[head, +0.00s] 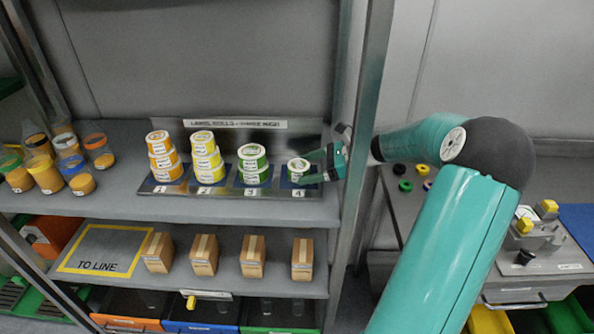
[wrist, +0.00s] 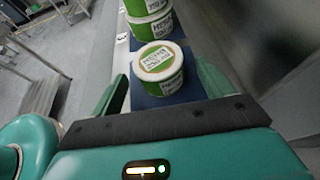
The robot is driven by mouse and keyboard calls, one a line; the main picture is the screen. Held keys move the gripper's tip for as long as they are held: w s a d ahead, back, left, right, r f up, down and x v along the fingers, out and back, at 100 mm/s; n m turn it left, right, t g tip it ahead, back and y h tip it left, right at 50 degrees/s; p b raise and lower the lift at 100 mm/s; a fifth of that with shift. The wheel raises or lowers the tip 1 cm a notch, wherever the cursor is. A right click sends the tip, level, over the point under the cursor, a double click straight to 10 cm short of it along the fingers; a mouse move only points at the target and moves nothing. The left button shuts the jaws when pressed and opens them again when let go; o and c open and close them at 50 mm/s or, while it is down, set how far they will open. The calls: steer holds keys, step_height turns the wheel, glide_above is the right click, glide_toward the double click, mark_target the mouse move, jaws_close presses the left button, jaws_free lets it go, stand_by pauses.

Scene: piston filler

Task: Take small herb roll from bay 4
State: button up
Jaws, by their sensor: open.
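The small herb roll (head: 299,169) is a short white and green roll standing alone on bay 4 of the label-roll rack (head: 150,187), at the rack's right end. In the wrist view the same roll (wrist: 157,68) sits upright on a blue pad, with a white top and a green label. My gripper (head: 318,168) is at bay 4, reaching in from the right. In the wrist view its two teal fingers stand apart, one to each side of the roll. The fingers are open, and no grip on the roll shows.
Bay 3 beside it holds a stack of green rolls (head: 253,165). Bays 1 and 2 hold orange (head: 164,157) and yellow rolls (head: 207,157). A grey upright post (head: 362,130) stands right of the rack, close to my arm. Cardboard boxes (head: 253,257) stand on the shelf below.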

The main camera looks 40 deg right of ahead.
steer(key=shift+w+a+f, duration=0.3)
steer(key=shift+w+a, duration=0.05)
steer(key=shift+s+a, duration=0.1)
steer(key=shift+w+a+f, duration=0.1)
steer(key=shift+w+f, duration=0.05)
steer(key=shift+w, duration=0.2)
steer(key=shift+s, duration=0.2)
steer(key=shift+c, duration=0.5)
steer(key=shift+w, duration=0.1)
steer(key=c, duration=1)
